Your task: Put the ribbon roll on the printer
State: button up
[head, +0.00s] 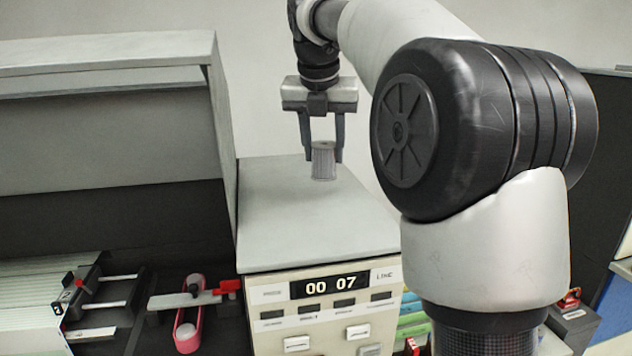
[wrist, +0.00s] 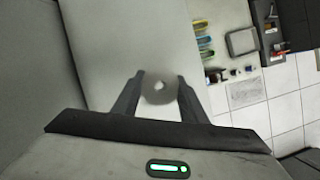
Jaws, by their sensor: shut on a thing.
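The ribbon roll (head: 323,162) is a small grey cylinder held upright between the fingers of my gripper (head: 322,150). In the wrist view the ribbon roll (wrist: 159,87) shows as a grey disc with a pale centre hole, and my gripper (wrist: 160,90) is shut on it from both sides. The printer is most likely the pale cabinet (head: 300,215) with a flat grey top and a front panel reading "00 07". The roll is over the rear part of this top. It appears to be above the surface, but the exact gap cannot be told.
A tall grey housing (head: 105,135) rises left of the cabinet. A stack of cards (head: 35,300) and a pink loop-shaped part (head: 187,315) lie at lower left. The flat top around the roll is clear. Coloured items (wrist: 203,40) and a tiled floor (wrist: 285,85) show in the wrist view.

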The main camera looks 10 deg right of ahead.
aim_at(321, 149)
jog(key=shift+f+b, duration=0.4)
jog(key=shift+f, duration=2.55)
jog(key=shift+f, duration=0.15)
jog(key=o, duration=1.1)
jog(key=shift+r, duration=0.55)
jog(key=p+v, duration=0.1)
jog(key=v, duration=0.9)
jog(key=shift+s+a+r, duration=0.15)
jog(key=shift+s+r, duration=0.25)
jog(key=shift+r, duration=0.1)
